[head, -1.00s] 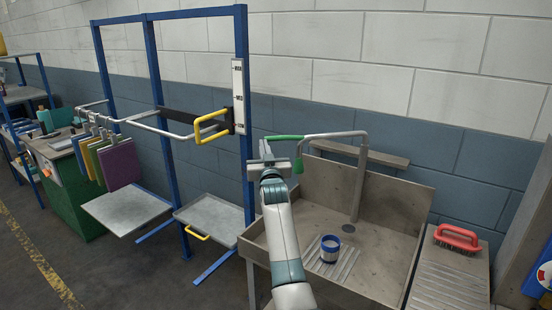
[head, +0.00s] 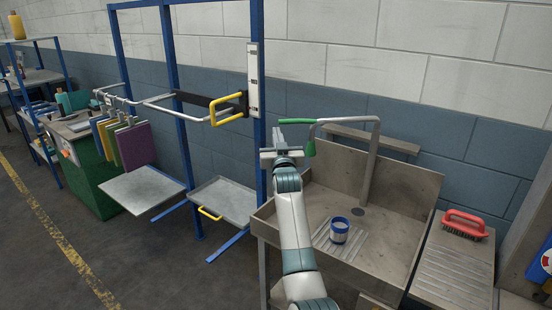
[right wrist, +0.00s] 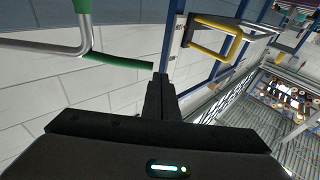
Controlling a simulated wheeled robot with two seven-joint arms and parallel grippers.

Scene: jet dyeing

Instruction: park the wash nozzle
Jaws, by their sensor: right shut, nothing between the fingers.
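The wash nozzle is a grey bent pipe (head: 347,120) over the sink, with a green grip (head: 297,121) at its left end and a green tip (head: 310,147) hanging below. My right gripper (head: 279,136) is shut and empty, just left of the hanging tip and below the green grip's left end. In the right wrist view the green grip (right wrist: 118,61) ends just left of and beyond my shut fingertips (right wrist: 160,80). It looks apart from them, though the exact gap is unclear. My left gripper is not in view.
The sink (head: 400,225) holds a blue-and-white cup (head: 339,230). A red brush (head: 465,222) lies on the ledge at right. A blue frame (head: 258,80) with a yellow handle (head: 229,110) stands left of the gripper. Coloured panels (head: 136,147) hang further left.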

